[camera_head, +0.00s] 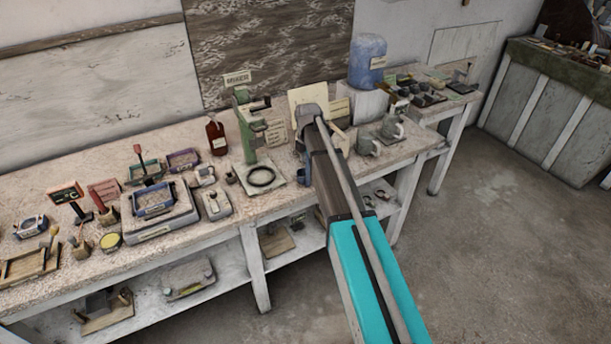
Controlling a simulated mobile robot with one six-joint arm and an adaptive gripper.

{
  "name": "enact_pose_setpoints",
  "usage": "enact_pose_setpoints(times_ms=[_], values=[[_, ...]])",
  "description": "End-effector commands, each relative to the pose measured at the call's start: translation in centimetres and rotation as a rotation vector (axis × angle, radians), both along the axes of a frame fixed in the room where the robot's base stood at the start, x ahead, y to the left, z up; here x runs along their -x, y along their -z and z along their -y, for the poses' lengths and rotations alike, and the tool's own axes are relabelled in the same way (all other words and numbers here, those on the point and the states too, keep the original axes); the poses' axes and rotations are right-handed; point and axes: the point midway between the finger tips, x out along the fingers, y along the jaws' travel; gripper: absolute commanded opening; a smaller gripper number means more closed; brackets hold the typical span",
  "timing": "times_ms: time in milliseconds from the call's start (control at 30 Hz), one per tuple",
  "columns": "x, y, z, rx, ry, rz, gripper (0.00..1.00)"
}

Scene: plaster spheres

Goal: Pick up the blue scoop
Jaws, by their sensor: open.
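My arm reaches from the lower right to the workbench, and my gripper (303,150) is at its far end, over the bench's front half. The gripper is open, but its fingers are mostly hidden by my arm and too small to make out. A small dark-blue object (303,176) shows just left of my arm, low beside the gripper. I cannot tell whether it is the blue scoop or whether the gripper touches it. No clear scoop shape shows elsewhere; part of the bench is hidden behind my arm.
The bench (110,165) is crowded. Grey mugs (368,140) stand close on the right. A blue jug (367,62) is behind. A blue tray (153,201) sits on a scale.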

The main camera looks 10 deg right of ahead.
Motion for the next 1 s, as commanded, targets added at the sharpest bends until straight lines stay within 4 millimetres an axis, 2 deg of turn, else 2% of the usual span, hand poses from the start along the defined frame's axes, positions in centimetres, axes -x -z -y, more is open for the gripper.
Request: enact_pose_setpoints(times_ms=[500, 833, 1000], values=[[-0.01, -0.04, -0.03, 0.000, 0.000, 0.000, 0.61], [0.00, -0.04, -0.04, 0.000, 0.000, 0.000, 0.00], [0.00, -0.03, -0.06, 0.000, -0.001, 0.000, 0.00]])
